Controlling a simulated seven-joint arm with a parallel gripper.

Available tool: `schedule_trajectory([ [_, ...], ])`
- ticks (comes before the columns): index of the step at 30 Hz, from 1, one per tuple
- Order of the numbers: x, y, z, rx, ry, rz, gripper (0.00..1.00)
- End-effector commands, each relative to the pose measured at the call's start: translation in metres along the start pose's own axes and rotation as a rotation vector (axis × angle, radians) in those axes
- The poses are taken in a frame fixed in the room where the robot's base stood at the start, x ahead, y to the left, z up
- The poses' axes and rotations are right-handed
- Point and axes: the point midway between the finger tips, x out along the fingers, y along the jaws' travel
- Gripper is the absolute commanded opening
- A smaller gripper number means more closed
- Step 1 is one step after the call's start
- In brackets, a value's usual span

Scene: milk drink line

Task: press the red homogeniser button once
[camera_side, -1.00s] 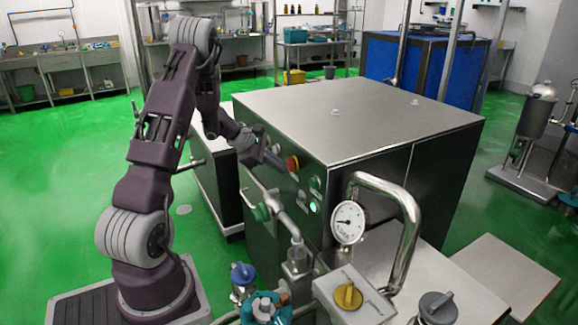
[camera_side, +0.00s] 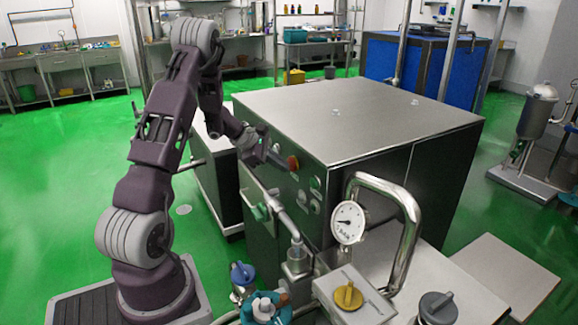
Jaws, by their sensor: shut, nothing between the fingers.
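The red button (camera_side: 293,162) is on the front panel of the large steel homogeniser cabinet (camera_side: 350,110), near the panel's upper edge. My gripper (camera_side: 281,162) is shut and empty. It is held in front of the panel, just left of the red button, with its fingers pointing right and slightly down. The fingertips are small and dark here, and I cannot tell whether they touch the button or stop just short. The gripper hides part of the panel around the button. A round indicator (camera_side: 315,207) lower on the panel looks unlit.
A pale button (camera_side: 315,184) sits below and right of the red one. A pressure gauge (camera_side: 348,222) and a thick curved pipe (camera_side: 407,230) are nearer the camera. Green floor is clear at left.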

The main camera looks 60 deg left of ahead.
Motion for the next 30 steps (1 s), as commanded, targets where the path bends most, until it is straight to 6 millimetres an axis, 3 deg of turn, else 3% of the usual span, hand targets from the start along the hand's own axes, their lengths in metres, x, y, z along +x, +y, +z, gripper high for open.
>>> schedule_trajectory([
  [22,-0.013,-0.009,-0.009,0.000,0.000,0.000,0.00],
  [30,-0.031,-0.022,-0.022,-0.001,0.000,0.001,0.00],
])
